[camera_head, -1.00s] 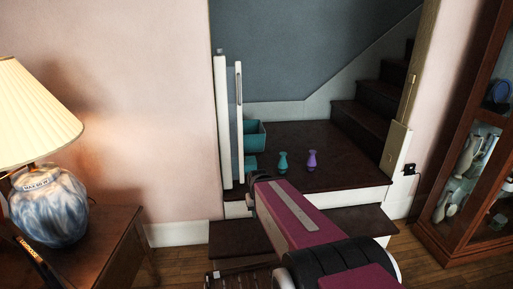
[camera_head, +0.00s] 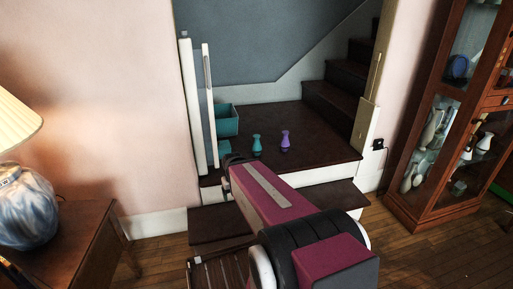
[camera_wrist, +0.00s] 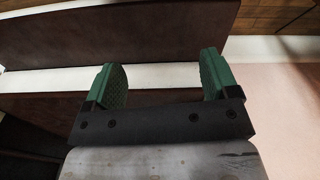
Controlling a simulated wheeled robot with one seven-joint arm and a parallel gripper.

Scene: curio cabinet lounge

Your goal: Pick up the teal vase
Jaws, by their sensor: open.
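The teal vase (camera_head: 257,144) stands upright on the dark stair landing, left of a purple vase (camera_head: 285,140). My gripper's green fingers show in the wrist view (camera_wrist: 163,82), spread apart with nothing between them. They point at dark steps and a pale riser; no vase shows in that view. In the head view my arm reaches toward the landing, and its far end is near the landing's front edge, in front of and left of the teal vase. The fingers cannot be made out there.
A teal box (camera_head: 227,124) and a smaller teal item (camera_head: 225,147) are left of the vases, beside a white upright post (camera_head: 193,105). The landing (camera_head: 318,150) is bare to the right. A table (camera_head: 75,235) with a lamp (camera_head: 27,205) stands left, a glass cabinet (camera_head: 440,130) right.

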